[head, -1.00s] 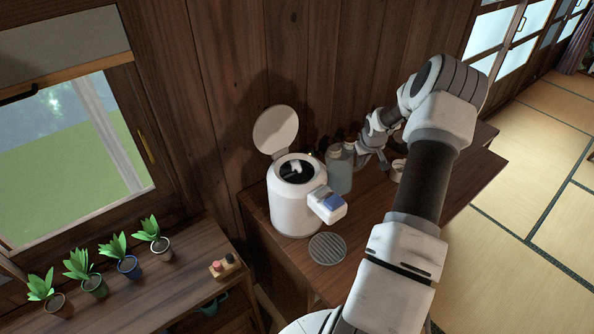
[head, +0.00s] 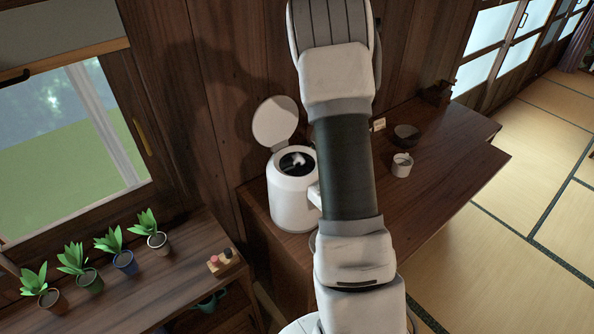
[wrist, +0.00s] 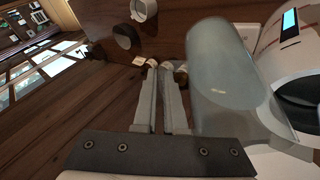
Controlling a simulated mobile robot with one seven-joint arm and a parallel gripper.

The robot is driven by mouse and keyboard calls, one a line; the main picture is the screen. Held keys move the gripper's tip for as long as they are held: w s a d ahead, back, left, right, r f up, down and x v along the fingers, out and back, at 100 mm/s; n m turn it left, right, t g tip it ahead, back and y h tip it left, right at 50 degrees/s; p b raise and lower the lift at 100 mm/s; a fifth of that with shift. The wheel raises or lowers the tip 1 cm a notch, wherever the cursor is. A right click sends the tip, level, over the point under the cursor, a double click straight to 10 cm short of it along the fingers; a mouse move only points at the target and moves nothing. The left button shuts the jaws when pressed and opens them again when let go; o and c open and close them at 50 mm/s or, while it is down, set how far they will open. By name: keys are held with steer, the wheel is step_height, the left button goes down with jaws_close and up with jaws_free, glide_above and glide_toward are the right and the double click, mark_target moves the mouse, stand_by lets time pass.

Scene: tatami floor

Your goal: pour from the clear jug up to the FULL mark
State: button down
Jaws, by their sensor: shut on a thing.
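The clear jug (wrist: 222,75) is large in the wrist view, just right of my gripper's fingers (wrist: 162,98). My gripper is shut on it; the exact grip point is unclear. The jug's far end overlaps the white pot (wrist: 268,97) in that view; I cannot tell its height or tilt. In the head view the white pot (head: 292,203) stands on the dark table with its round lid (head: 275,122) raised and its dark opening showing. My arm hides my gripper and the jug there. I cannot read a FULL mark.
A white cup (head: 401,166) and a dark bowl (head: 406,133) stand right of my arm, with a small card (head: 378,124) behind. A lower shelf at left holds several potted plants (head: 124,258). The table's right part (head: 450,165) is mostly clear.

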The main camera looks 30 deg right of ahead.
steer(key=shift+w+a+r+h+b, duration=0.1)
steer(key=shift+w+a+h+b, duration=0.1)
steer(key=shift+a+h+b, duration=0.3)
steer(key=shift+a+r+h+b, duration=0.2)
steer(key=shift+h+b, duration=0.2)
steer(key=shift+b, duration=0.85)
steer(key=shift+r, duration=0.4)
steer(key=shift+n+b, duration=0.3)
steer(key=shift+w+a+r+h+b, duration=0.15)
steer(key=shift+a+h+b, duration=0.2)
steer(key=shift+h+b, duration=0.7)
steer(key=shift+a+r+n+g+h+b, duration=0.2)
steer(key=shift+a+n+g+h+b, duration=0.15)
steer(key=shift+a+h+b, duration=0.35)
steer(key=shift+w+a+r+n+h, duration=0.2)
steer(key=shift+a+r+h, duration=0.1)
steer(key=shift+r+h, duration=0.15)
steer(key=shift+w+a+r+n+h, duration=0.1)
steer(key=shift+a+r+n+h, duration=0.05)
steer(key=shift+a+r+h, duration=0.2)
stand_by(1.8)
steer(key=shift+a+h+b, duration=0.2)
steer(key=shift+h+b, duration=0.05)
steer(key=shift+b, duration=0.15)
stand_by(0.6)
